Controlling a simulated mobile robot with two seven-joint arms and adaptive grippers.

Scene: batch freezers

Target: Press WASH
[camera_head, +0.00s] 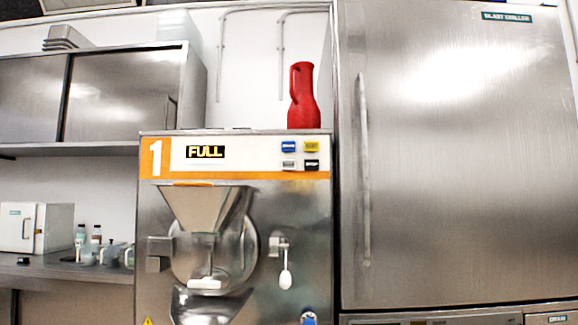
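The batch freezer (235,225) stands in the middle of the head view, with a white and orange panel (240,158) across its top. The panel carries a large 1 and a FULL display (205,152). At its right end is a group of small buttons: blue (288,146), yellow (311,147), pale grey (289,164) and black (311,164). Their lettering is too small to read, so I cannot tell which is WASH. Nothing covers the buttons. Neither of my grippers is in view.
A red jug (302,96) stands on top of the freezer, just above the buttons. A tall steel blast chiller (455,160) with a vertical handle (364,170) is close on the right. A counter (60,268) with bottles and a small white box (35,228) is at left.

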